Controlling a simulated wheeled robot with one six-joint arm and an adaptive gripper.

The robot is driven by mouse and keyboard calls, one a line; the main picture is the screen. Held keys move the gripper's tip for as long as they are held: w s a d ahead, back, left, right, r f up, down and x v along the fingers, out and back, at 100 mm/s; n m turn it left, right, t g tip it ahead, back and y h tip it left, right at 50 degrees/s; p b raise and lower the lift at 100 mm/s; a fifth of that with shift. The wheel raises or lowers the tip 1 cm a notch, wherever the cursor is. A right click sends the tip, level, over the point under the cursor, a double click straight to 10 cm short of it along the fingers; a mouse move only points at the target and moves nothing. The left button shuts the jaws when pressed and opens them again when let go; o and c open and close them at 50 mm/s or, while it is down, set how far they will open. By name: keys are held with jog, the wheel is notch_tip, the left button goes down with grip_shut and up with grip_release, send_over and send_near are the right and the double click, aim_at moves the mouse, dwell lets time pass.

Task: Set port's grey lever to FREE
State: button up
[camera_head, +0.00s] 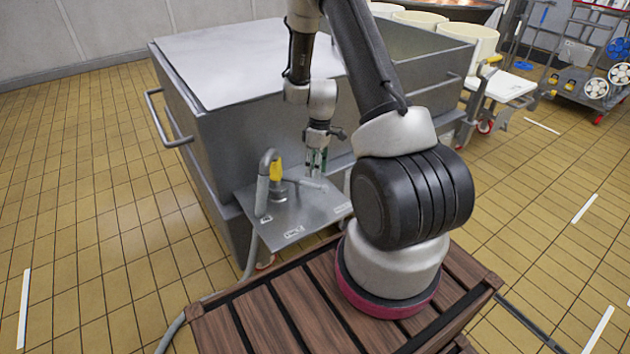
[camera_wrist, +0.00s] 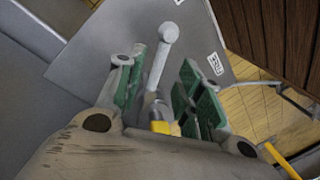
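A grey lever (camera_head: 306,183) with a rounded end extends rightward from a yellow-and-grey post (camera_head: 276,172) on a tilted metal plate (camera_head: 308,212). The lever also shows in the wrist view (camera_wrist: 157,65), its round end toward the top. My gripper (camera_head: 316,163) is above the lever's outer part. In the wrist view its green-padded fingers (camera_wrist: 160,88) are open, one on each side of the lever, with gaps visible. I cannot tell how deep the lever lies between them. Small white labels, such as one near the plate's front (camera_head: 294,231), are too small to read.
A bent grey pipe (camera_head: 263,185) rises at the plate's left, close to the post. A large metal vat (camera_head: 215,145) with a pale lid stands just behind. A brown slatted deck (camera_head: 265,318) is in front. Tiled floor (camera_head: 90,210) is free at the left.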

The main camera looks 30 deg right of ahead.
aim_at(302, 183)
jog(key=f, duration=0.4)
jog(key=shift+s+a+f, duration=0.3)
jog(key=shift+a+f, duration=0.05)
jog(key=shift+f, duration=0.05)
grip_shut()
